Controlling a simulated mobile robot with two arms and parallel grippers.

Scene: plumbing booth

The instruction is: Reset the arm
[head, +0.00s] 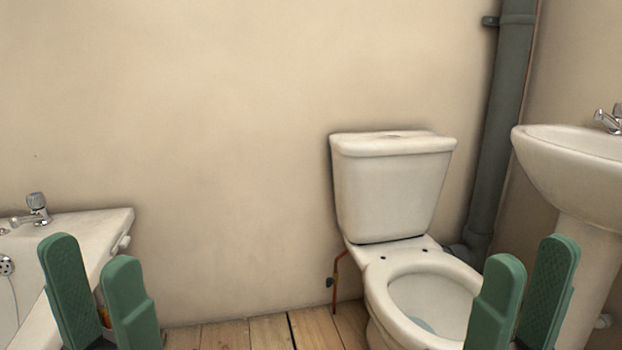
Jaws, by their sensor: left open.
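My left gripper (95,262) is at the lower left, with its two green fingers upright and apart. It is in front of the bath's corner. My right gripper (531,262) is at the lower right, with its two green fingers also apart. It is in front of the toilet's right side and the basin's pedestal. I see nothing held between the fingers of either gripper. The arms behind the fingers are out of view.
A white bath (110,222) with a tap (37,208) is at the left. A toilet (392,190) stands against the wall, beside a grey pipe (497,130). A basin (572,170) is at the right. Wooden floor (255,334) shows between bath and toilet.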

